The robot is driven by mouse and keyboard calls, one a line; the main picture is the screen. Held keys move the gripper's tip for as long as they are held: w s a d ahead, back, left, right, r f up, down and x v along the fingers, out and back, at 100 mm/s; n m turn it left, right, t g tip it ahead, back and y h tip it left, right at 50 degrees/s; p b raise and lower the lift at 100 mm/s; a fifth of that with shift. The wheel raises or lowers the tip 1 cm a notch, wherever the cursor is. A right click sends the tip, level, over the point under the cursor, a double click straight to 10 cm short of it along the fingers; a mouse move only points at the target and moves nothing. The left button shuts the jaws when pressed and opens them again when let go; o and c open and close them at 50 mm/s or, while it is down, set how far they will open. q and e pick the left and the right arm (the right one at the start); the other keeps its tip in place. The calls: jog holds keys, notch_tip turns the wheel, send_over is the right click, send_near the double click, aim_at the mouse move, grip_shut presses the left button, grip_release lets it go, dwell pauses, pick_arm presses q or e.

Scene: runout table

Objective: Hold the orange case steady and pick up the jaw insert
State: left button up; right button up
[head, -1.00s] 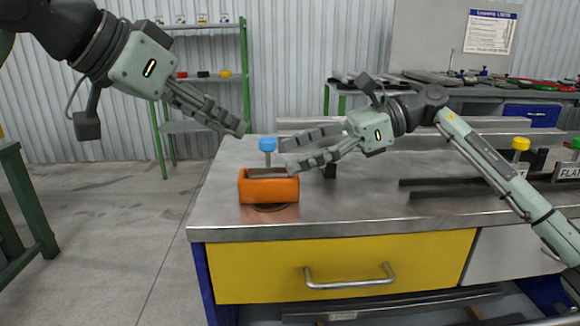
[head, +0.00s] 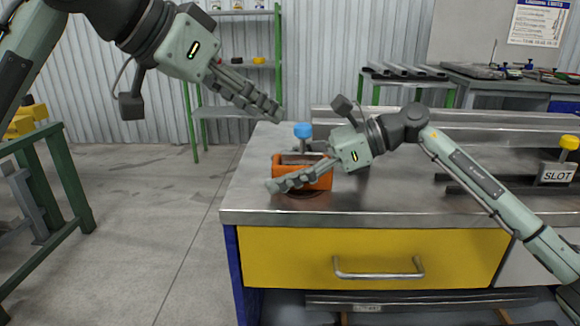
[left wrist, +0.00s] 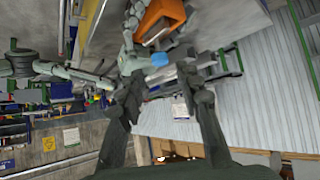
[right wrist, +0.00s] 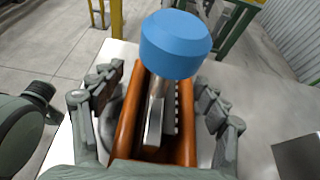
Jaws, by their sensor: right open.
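The orange case (head: 322,182) stands near the front left of the metal table. In the right wrist view the case (right wrist: 129,110) is an open trough. A grey metal jaw insert (right wrist: 155,118) with a toothed edge stands in it, topped by a blue knob (right wrist: 176,45); the knob also shows in the head view (head: 303,130). My right gripper (right wrist: 152,100) is open, one finger on each side of the case; I cannot tell whether they touch it. My left gripper (head: 277,112) hangs above and left of the knob, fingers apart and empty in the left wrist view (left wrist: 163,88).
The metal table (head: 400,205) has a yellow drawer (head: 440,245) below its front edge. Metal rails and a yellow-knobbed part labelled SLOT (head: 556,172) lie to the right. A green stand (head: 70,180) is at far left. The tabletop right of the case is partly clear.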

jog(key=shift+c, duration=0.6)
jog(key=c, duration=1.2)
